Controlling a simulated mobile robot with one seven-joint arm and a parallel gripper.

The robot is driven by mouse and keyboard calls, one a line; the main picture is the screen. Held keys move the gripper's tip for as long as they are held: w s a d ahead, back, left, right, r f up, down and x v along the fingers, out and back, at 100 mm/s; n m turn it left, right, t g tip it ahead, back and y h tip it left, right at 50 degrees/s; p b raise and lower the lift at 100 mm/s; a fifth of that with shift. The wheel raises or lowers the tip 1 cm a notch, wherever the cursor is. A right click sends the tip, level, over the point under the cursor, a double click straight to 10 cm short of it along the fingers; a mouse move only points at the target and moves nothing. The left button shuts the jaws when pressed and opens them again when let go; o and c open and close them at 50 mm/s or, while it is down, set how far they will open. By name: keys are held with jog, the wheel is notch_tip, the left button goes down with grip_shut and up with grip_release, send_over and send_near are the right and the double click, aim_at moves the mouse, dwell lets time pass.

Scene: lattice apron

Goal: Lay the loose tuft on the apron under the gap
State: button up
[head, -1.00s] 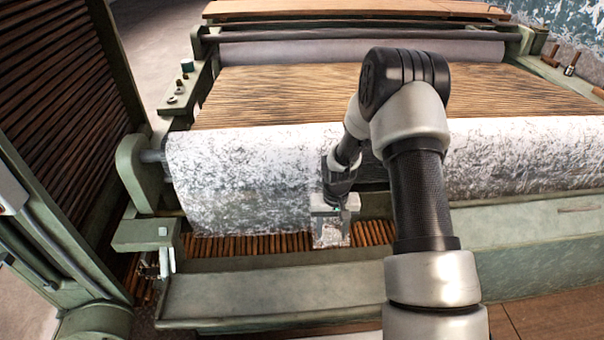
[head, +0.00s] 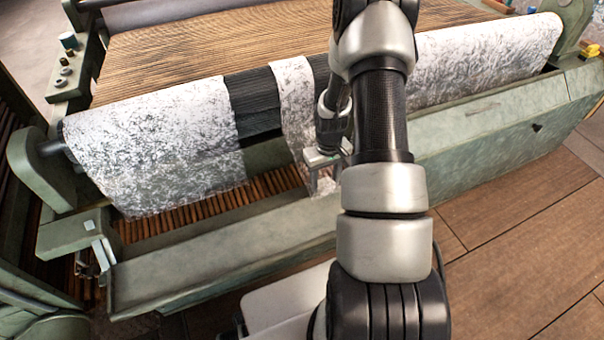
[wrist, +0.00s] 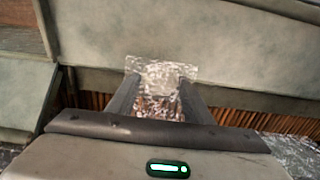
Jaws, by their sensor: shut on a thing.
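My gripper (head: 325,180) is shut on the loose tuft (head: 323,190), a thin whitish, partly see-through piece. In the wrist view the tuft (wrist: 160,71) spans the two fingertips of my gripper (wrist: 157,88) and sticks out beyond them. The apron (head: 205,208) is a bed of brown wooden slats below the hanging white web. Slats of the apron (wrist: 255,121) also show right of the fingers in the wrist view. The gap (head: 257,105) is a break in the white web where a dark roller shows. My gripper is to the right of the gap, in front of a narrow web strip.
The white web (head: 150,135) hangs left of the gap, and more web (head: 470,65) lies to the right, partly behind my arm. A green ledge (head: 220,255) runs along the front of the apron. A small pale bracket (head: 95,235) stands at the left end.

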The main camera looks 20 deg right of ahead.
jog(key=w+b, duration=0.4)
jog(key=w, duration=1.4)
jog(key=shift+s+f+b, duration=0.15)
jog(key=shift+f+b, duration=0.45)
jog(key=shift+f, duration=2.45)
jog(key=shift+s+f+b, duration=0.1)
jog(key=shift+f+b, duration=0.5)
jog(key=shift+f, duration=2.4)
jog(key=shift+f, duration=0.1)
jog(key=o, duration=1)
jog(key=shift+d, duration=0.1)
notch_tip(320, 180, up, 12)
jog(key=p, duration=0.3)
